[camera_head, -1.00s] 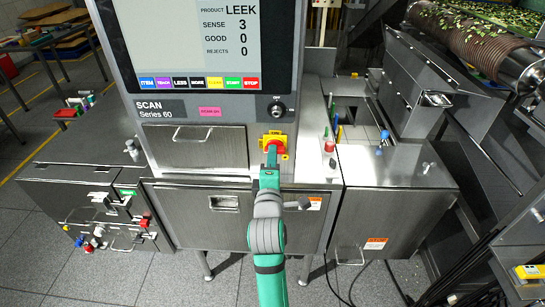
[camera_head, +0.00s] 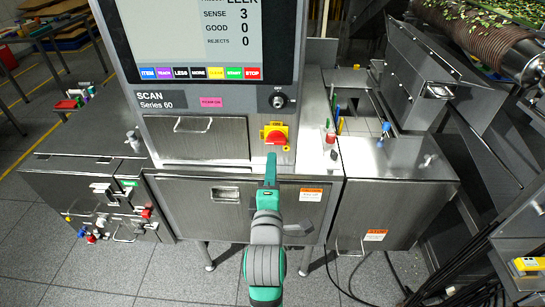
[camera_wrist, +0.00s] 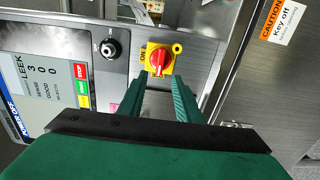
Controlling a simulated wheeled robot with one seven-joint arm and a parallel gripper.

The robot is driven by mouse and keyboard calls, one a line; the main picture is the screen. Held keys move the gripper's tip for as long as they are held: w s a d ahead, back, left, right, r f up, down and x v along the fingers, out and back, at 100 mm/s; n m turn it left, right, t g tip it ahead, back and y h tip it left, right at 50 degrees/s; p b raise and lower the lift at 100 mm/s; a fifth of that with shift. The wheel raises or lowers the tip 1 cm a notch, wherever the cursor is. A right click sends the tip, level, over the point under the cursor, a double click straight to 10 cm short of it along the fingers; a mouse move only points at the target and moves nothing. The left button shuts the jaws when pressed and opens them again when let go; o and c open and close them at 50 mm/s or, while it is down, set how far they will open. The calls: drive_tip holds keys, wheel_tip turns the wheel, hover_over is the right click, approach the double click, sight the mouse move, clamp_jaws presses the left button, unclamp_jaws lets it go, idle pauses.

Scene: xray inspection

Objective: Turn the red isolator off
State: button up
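The red isolator (camera_head: 275,136) is a red rotary knob on a yellow plate on the front of the scanner cabinet, below the black key switch. In the wrist view the isolator (camera_wrist: 158,58) lies just beyond my fingertips, with "ON" on the plate at its left. Its handle seems to run up and down in that picture; its exact angle is hard to tell. My gripper (camera_head: 270,158) is in front of and below the knob. In the wrist view my gripper (camera_wrist: 156,84) has two green fingers spread apart, with nothing between them. They appear apart from the knob.
The screen (camera_head: 205,35) and key switch (camera_head: 278,101) are above the isolator. A drawer (camera_head: 200,138) is to its left. The steel ledge (camera_head: 315,150) at right carries a red-topped post (camera_head: 330,139). A conveyor (camera_head: 480,50) stands far right.

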drive_tip(key=shift+s, duration=1.15)
drive_tip(key=s+f+m+g, duration=0.1)
drive_tip(key=s+f+m, duration=1)
drive_tip(key=s+f, duration=0.7)
drive_tip(key=s+d+f+m, duration=0.1)
drive_tip(key=s+m, duration=0.1)
drive_tip(key=s, duration=0.4)
drive_tip(key=s+d+f+m+g, duration=0.1)
drive_tip(key=s+d+f+m, duration=0.1)
drive_tip(key=s, duration=0.5)
drive_tip(key=s+d+f+m, duration=0.1)
drive_tip(key=s+m, duration=0.2)
drive_tip(key=s, duration=0.4)
drive_tip(key=shift+s+d+f+m+g+h, duration=0.15)
drive_tip(key=shift+d+m+g+h, duration=0.15)
drive_tip(key=shift+d, duration=0.05)
